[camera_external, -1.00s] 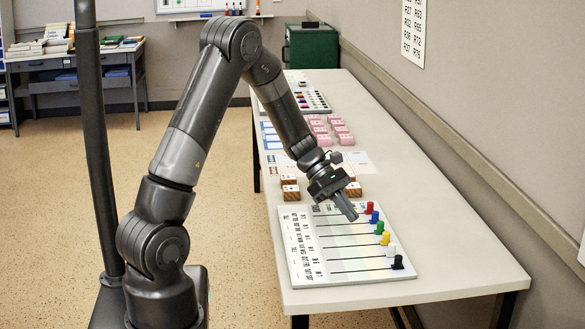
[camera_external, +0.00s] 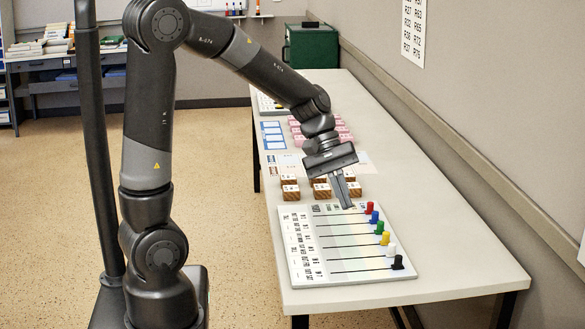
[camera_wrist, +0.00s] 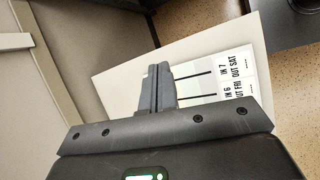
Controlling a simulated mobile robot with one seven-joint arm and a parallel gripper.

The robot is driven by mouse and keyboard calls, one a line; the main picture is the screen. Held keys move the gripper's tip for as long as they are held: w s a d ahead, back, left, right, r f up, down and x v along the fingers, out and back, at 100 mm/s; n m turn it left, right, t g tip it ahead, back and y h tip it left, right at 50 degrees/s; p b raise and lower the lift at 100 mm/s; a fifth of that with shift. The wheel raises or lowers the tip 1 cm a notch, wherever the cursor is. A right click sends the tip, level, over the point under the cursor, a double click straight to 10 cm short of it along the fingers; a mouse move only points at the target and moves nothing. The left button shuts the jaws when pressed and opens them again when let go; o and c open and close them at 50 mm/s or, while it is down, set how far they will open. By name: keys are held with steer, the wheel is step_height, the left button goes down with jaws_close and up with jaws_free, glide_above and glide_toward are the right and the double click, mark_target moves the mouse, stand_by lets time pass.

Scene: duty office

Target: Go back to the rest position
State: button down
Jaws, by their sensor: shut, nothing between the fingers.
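My gripper (camera_external: 345,192) is shut and empty, pointing down above the far edge of the white slider board (camera_external: 302,262) on the table. It also shows in the wrist view (camera_wrist: 157,85), fingers together, with part of the board (camera_wrist: 215,62) and its printed labels beyond. The board has several black lines, each with a coloured peg at its right end: red (camera_external: 369,208), blue (camera_external: 375,217), green (camera_external: 379,228), yellow (camera_external: 385,239), white (camera_external: 391,250) and black (camera_external: 398,262). My gripper partly hides the small wooden blocks behind the board.
The long white table (camera_external: 440,240) runs along the wall at right. Wooden blocks (camera_external: 290,192), pink blocks (camera_external: 343,137) and blue-edged cards (camera_external: 273,142) lie farther back. A green box (camera_external: 312,45) stands at the far end. The table's right side is clear.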

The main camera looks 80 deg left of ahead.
steer(key=s+d+r+m+t+y, duration=0.1)
steer(key=s+d+r+m+y, duration=0.1)
steer(key=s+d+r+m, duration=0.2)
steer(key=s+d+r+m+t+y, duration=0.1)
steer(key=s+d+r+m+y, duration=0.2)
steer(key=s+d+m, duration=0.3)
steer(key=shift+s+d+r+m, duration=0.25)
steer(key=shift+s+r+m, duration=0.55)
steer(key=shift+s+m, duration=2)
steer(key=shift+w, duration=0.15)
